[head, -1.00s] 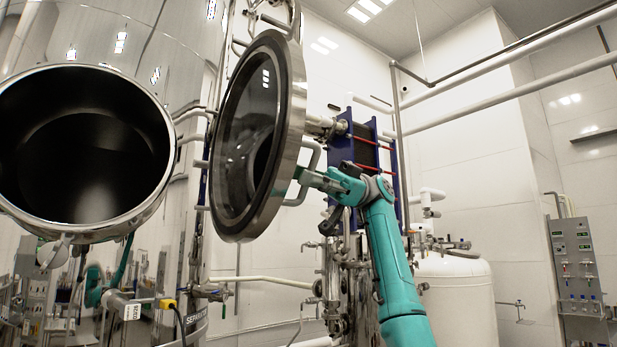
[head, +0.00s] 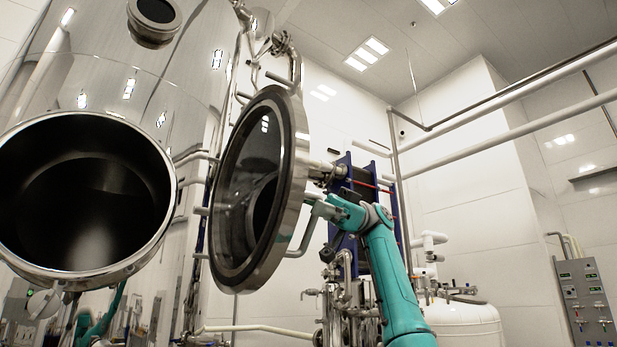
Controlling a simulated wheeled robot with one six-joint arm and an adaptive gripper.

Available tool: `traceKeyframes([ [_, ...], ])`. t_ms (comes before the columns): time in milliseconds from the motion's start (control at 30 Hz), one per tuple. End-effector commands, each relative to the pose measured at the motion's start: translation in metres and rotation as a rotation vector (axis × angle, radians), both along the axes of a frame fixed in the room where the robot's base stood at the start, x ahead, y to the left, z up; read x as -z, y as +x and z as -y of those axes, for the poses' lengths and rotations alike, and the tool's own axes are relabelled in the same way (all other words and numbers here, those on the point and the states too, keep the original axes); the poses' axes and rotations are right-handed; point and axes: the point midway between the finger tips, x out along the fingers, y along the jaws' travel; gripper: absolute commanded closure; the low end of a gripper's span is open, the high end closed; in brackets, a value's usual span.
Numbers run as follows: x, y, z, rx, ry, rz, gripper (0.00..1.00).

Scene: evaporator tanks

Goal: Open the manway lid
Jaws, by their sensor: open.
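The manway lid (head: 262,190) is a round steel disc with a dark inner face and a thick rim. It stands swung wide away from the round manway opening (head: 85,200) of the steel tank (head: 110,85). The opening is dark inside and uncovered. A bent tube handle (head: 305,236) sits on the lid's outer side. My teal arm reaches up from the lower right, and my gripper (head: 322,209) is at the upper part of this handle. The jaws are open; the fingertips are small and partly hidden beside the handle, so contact cannot be told.
A blue-framed plate unit (head: 352,185) with pipes stands close behind the lid and my gripper. A white tank (head: 462,322) is at the lower right, and a grey control panel (head: 586,300) at the far right. Pipes (head: 520,125) cross above the right side.

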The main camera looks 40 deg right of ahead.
Motion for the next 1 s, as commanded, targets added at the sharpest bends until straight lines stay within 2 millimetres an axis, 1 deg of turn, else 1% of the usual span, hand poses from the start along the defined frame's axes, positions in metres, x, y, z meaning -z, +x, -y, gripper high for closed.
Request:
traceKeyframes([
  [33,-0.013,0.0,-0.002,0.004,0.01,-0.003,0.58],
  [100,-0.022,0.0,-0.002,0.004,0.011,-0.002,0.46],
  [133,-0.025,0.0,-0.002,0.004,0.011,-0.002,0.41],
  [200,-0.034,-0.001,-0.003,0.004,0.011,-0.002,0.33],
  [267,-0.039,0.0,-0.002,0.005,0.012,-0.002,0.29],
  [300,-0.041,0.001,-0.002,0.006,0.011,-0.003,0.31],
  [333,-0.043,0.001,-0.002,0.006,0.011,-0.003,0.42],
  [367,-0.045,0.001,-0.002,0.006,0.011,-0.003,0.55],
  [400,-0.046,0.001,-0.002,0.005,0.009,-0.002,0.61],
  [633,-0.053,0.0,-0.001,0.003,0.008,-0.002,0.61],
  [1000,-0.053,0.0,-0.001,0.003,0.007,-0.001,0.61],
])
